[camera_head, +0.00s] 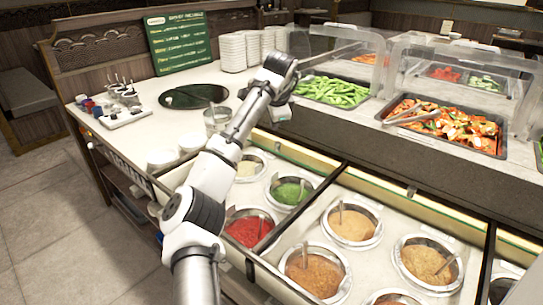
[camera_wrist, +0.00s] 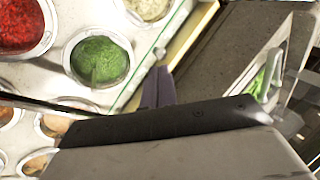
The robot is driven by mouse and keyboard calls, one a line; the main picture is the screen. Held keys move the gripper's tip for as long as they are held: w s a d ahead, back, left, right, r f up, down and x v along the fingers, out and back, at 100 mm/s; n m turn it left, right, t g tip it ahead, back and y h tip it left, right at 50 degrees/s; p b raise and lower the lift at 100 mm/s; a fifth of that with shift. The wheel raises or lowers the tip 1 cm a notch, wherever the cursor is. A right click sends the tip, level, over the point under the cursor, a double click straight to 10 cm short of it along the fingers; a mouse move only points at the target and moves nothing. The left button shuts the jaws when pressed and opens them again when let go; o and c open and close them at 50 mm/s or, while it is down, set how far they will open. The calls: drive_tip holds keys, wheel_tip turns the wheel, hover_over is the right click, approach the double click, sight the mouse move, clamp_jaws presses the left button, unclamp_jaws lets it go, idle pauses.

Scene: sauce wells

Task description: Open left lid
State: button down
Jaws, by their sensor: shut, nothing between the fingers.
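The left section of the sauce counter holds wells of red sauce (camera_head: 247,230), green sauce (camera_head: 290,191) and a pale sauce (camera_head: 247,167). I cannot make out a separate clear lid over them in the head view. In the wrist view, a pale greenish straight edge (camera_wrist: 150,58), perhaps the left lid's edge, runs between the wells and a yellow strip. My gripper (camera_wrist: 158,76) is shut and empty, with its dark fingertips beside this edge, near the green sauce well (camera_wrist: 100,61). I cannot tell whether they touch it. In the head view, my arm hides part of the left section.
A dark divider (camera_head: 298,215) separates the left wells from several wells on the right. Behind the wells are trays of green vegetables (camera_head: 332,91) and red food (camera_head: 447,125) under clear guards. Stacked plates (camera_head: 233,52) and a black round plate (camera_head: 194,96) stand on the back counter.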

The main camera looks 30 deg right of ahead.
drive_tip(key=a+f+n+b, duration=0.1)
drive_tip(key=a+n+b, duration=0.1)
drive_tip(key=n, duration=0.3)
drive_tip(key=n+h+b, duration=0.2)
drive_tip(key=n+b, duration=0.2)
drive_tip(key=n, duration=1.3)
approach(272, 149)
wheel_tip(272, 149, down, 6)
drive_tip(key=shift+w+d+t, duration=0.4)
drive_tip(key=shift+w+d, duration=0.05)
drive_tip(key=shift+d, duration=0.3)
